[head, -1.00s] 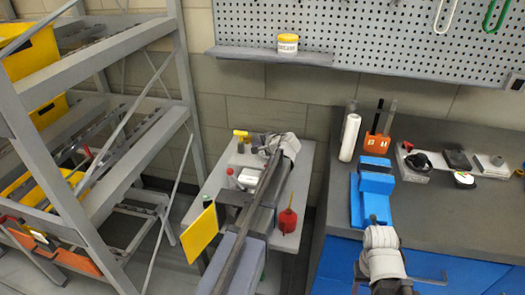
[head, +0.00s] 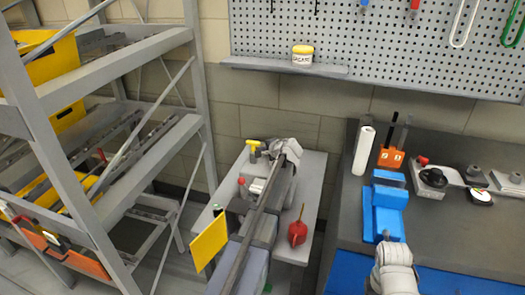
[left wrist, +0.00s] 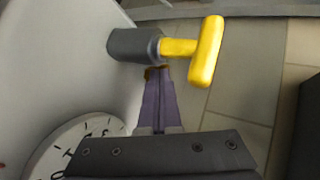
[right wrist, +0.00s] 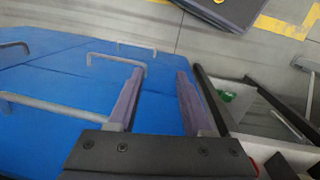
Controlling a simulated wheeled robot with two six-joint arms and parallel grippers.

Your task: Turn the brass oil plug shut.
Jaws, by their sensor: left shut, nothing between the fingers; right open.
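A small brass-brown piece (left wrist: 150,73), which looks like the oil plug, shows in the left wrist view at the tips of my left gripper (left wrist: 159,80). The fingers are shut with nothing between them, and they hide part of it. I cannot tell whether they touch it. Just above is a grey fitting (left wrist: 134,45) with a yellow T-handle (left wrist: 207,52). In the head view the T-handle (head: 253,143) stands at the back of the grey cart, left of my left gripper's end. My right gripper (right wrist: 160,74) is open and empty in front of the blue cabinet.
A round gauge (left wrist: 75,145) sits at lower left in the left wrist view. The cart (head: 312,190) also carries a red oil can (head: 298,232) and small bottles. A shelf rack (head: 150,165) stands left, a workbench (head: 450,225) with a blue vise (head: 385,212) right.

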